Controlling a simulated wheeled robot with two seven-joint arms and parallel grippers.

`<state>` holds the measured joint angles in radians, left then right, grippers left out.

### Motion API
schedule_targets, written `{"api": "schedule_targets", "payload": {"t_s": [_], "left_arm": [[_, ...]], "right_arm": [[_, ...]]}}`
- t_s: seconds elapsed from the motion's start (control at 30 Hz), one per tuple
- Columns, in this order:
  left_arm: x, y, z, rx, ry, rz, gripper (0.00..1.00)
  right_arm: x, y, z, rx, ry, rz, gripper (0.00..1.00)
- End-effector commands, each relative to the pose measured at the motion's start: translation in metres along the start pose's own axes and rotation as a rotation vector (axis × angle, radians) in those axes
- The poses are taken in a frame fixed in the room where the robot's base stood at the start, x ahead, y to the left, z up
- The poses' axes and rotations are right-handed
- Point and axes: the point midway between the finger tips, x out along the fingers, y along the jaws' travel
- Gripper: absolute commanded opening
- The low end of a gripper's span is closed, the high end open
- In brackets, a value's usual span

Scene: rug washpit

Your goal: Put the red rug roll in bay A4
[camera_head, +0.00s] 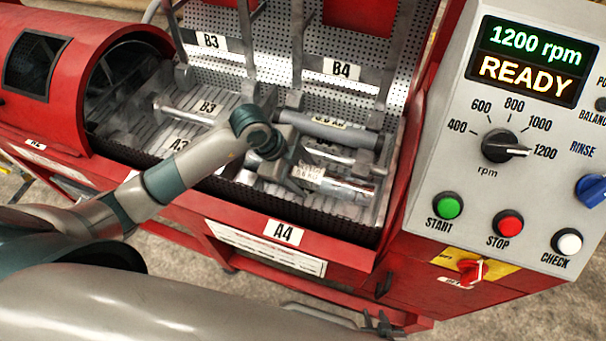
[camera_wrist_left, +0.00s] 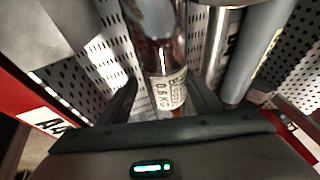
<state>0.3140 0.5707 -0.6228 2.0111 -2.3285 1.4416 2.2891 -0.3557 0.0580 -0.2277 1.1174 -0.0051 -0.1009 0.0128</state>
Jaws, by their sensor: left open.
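I cannot make out a clearly red rug roll in either view. Bay A4, marked by a front label (camera_head: 284,232), holds a shiny metal cylinder (camera_head: 347,189) with a white weight label. My left gripper (camera_head: 292,180) is down in the bay by this cylinder. In the left wrist view, its open fingers (camera_wrist_left: 163,105) stand on either side of a shiny cylinder (camera_wrist_left: 166,60) labelled 0.6 KG. Contact cannot be told. What seems to be my right gripper (camera_head: 378,323) is low, in front of the machine, small and dark; its jaws are unclear.
A grey roll (camera_head: 330,132) with a label lies behind the cylinder, below the B4 sign (camera_head: 342,70). Another metal cylinder (camera_head: 187,110) lies in the left bays. Perforated walls and metal dividers surround the bays. The control panel (camera_head: 510,140) reads READY, 1200 rpm.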

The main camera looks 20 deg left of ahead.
Motion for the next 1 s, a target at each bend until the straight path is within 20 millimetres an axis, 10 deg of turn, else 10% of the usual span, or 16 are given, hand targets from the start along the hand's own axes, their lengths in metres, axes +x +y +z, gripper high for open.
{"api": "schedule_targets", "payload": {"t_s": [0.27, 1.0], "left_arm": [[-0.009, 0.004, 0.000, 0.000, 0.001, 0.009, 0.62], [-0.115, 0.001, 0.000, 0.000, 0.000, 0.003, 0.62]], "right_arm": [[-0.001, 0.002, 0.005, -0.002, -0.008, 0.002, 0.31], [0.006, 0.009, -0.003, -0.001, -0.026, 0.010, 0.31]]}}
